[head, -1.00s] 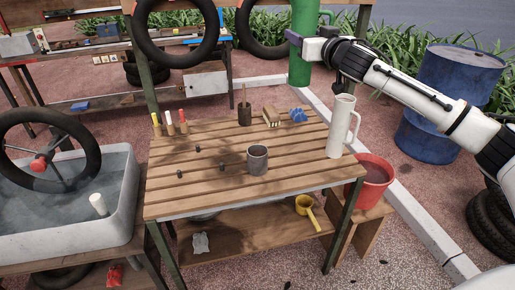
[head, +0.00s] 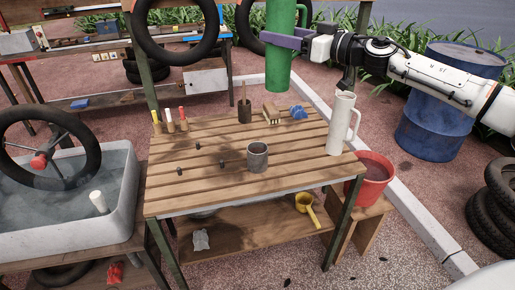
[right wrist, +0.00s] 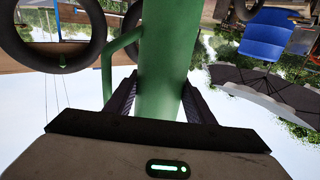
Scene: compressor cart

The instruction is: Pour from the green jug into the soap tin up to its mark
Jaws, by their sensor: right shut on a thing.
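The green jug (head: 281,50) is tall and upright, held in the air above the back right of the slatted table (head: 215,160). My right gripper (head: 285,38) is shut on it; the right wrist view shows the jug (right wrist: 163,75) between both fingers, its handle to the left. The soap tin (head: 257,157), a grey cylinder, stands upright on the table's right middle, apart from the jug. Its mark cannot be made out. My left gripper is not in view.
A tall white jug (head: 341,125) stands at the table's right edge, beside a red bucket (head: 370,175). A brush (head: 272,113), blue cloth (head: 298,112), dark pot (head: 244,112) and several markers line the back. Small dark pieces lie left of the tin.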

